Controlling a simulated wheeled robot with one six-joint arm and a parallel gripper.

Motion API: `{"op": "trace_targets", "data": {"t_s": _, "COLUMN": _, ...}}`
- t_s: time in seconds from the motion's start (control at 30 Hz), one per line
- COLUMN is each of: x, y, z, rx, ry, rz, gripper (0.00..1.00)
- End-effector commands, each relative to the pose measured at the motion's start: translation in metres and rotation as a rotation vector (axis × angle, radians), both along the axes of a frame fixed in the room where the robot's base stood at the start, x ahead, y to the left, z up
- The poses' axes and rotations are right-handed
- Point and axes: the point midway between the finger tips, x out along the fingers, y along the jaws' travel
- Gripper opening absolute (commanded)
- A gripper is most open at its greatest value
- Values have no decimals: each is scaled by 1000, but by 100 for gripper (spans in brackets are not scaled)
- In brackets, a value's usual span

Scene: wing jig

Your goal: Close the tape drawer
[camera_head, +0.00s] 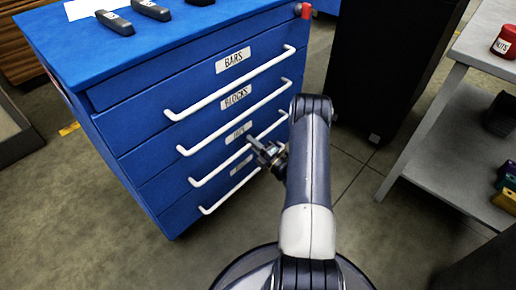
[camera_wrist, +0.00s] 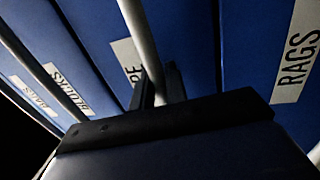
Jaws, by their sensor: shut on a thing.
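The tape drawer (camera_head: 218,150) is the third one down in a blue cabinet, with a white bar handle (camera_head: 212,174). Its front looks about level with the other drawers; a small gap cannot be told. My gripper (camera_head: 264,150) is at the right part of this handle. In the wrist view my gripper (camera_wrist: 162,84) has a finger on each side of the handle (camera_wrist: 138,30) and is shut on it. The tape label (camera_wrist: 128,62) is partly hidden there, with only its last letters showing.
The bars drawer (camera_head: 200,85) and blocks drawer (camera_head: 200,118) are above, and the rags drawer (camera_wrist: 260,60) is below; all look shut. Dark tools (camera_head: 115,22) lie on the cabinet top. A grey shelf unit (camera_head: 450,150) stands at the right, with floor between.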

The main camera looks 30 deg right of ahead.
Motion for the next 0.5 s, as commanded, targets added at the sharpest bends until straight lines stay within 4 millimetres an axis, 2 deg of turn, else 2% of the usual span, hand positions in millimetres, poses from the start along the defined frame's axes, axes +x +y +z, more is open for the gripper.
{"op": "trace_targets", "data": {"t_s": 0.2, "x": 4, "y": 0, "z": 1, "rx": -5, "ry": 0, "rz": 0, "gripper": 0}}
{"op": "trace_targets", "data": {"t_s": 0.23, "x": 4, "y": 1, "z": 1, "rx": -5, "ry": 0, "rz": 0, "gripper": 16}}
{"op": "trace_targets", "data": {"t_s": 0.43, "x": 3, "y": 1, "z": 1, "rx": -4, "ry": 1, "rz": 0, "gripper": 32}}
{"op": "trace_targets", "data": {"t_s": 0.5, "x": 3, "y": 0, "z": 1, "rx": -4, "ry": 1, "rz": 0, "gripper": 33}}
